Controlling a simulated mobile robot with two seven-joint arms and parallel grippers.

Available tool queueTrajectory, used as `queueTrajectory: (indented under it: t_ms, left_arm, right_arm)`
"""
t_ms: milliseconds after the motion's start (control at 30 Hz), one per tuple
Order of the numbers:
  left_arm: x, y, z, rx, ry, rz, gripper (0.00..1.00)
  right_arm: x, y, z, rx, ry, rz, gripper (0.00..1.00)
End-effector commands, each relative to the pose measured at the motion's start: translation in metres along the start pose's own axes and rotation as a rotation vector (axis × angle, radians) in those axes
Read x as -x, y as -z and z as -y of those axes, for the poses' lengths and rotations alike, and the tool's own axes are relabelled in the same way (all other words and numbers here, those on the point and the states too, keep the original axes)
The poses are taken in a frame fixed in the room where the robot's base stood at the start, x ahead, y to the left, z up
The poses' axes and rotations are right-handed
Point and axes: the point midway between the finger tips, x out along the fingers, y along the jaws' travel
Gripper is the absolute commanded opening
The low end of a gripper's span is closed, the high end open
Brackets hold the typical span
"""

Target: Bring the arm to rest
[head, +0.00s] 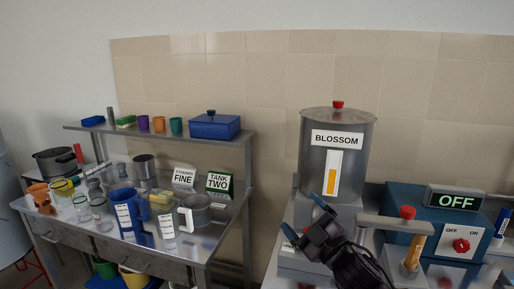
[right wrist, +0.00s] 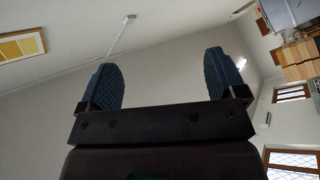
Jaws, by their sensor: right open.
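My right gripper (head: 305,222) is in the head view at the lower middle, in front of the metal tank marked BLOSSOM (head: 317,160). It is open and empty, with its blue-padded fingers apart. In the right wrist view the same gripper (right wrist: 165,82) points up toward the ceiling, with nothing between its fingers. My right arm (head: 360,268) comes in from the bottom of the head view. My left gripper is not in view.
A blue control box (head: 400,200) with an OFF display stands right of the tank. A steel table (head: 225,225) at left holds jugs, beakers and signs reading FINE and TANK TWO (head: 219,183). A gap separates it from the right bench.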

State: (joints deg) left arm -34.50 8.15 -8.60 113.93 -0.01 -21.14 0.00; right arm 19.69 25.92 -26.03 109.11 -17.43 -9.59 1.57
Motion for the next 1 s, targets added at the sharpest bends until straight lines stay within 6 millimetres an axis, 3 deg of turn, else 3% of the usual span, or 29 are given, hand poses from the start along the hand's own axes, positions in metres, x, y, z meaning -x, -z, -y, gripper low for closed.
queueTrajectory:
  t_ms: [33, 200, 500, 800, 900, 1000]
  left_arm:
    - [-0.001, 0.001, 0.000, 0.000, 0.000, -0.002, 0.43]
    - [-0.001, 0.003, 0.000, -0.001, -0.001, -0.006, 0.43]
    - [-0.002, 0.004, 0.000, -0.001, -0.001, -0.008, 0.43]
    - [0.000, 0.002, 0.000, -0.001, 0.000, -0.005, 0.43]
    - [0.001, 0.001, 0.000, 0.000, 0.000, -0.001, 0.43]
    - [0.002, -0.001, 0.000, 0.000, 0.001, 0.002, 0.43]
  right_arm:
    - [0.016, -0.018, 0.008, -0.067, -0.008, 0.071, 0.90]
    - [0.074, -0.071, 0.034, -0.273, -0.032, 0.289, 0.90]
    - [0.196, -0.133, 0.085, -0.569, -0.097, 0.595, 0.90]
    - [0.333, -0.159, 0.138, -0.707, -0.174, 0.859, 0.90]
    - [0.367, -0.159, 0.155, -0.732, -0.179, 0.927, 0.90]
    - [0.390, -0.156, 0.168, -0.748, -0.176, 0.971, 0.90]
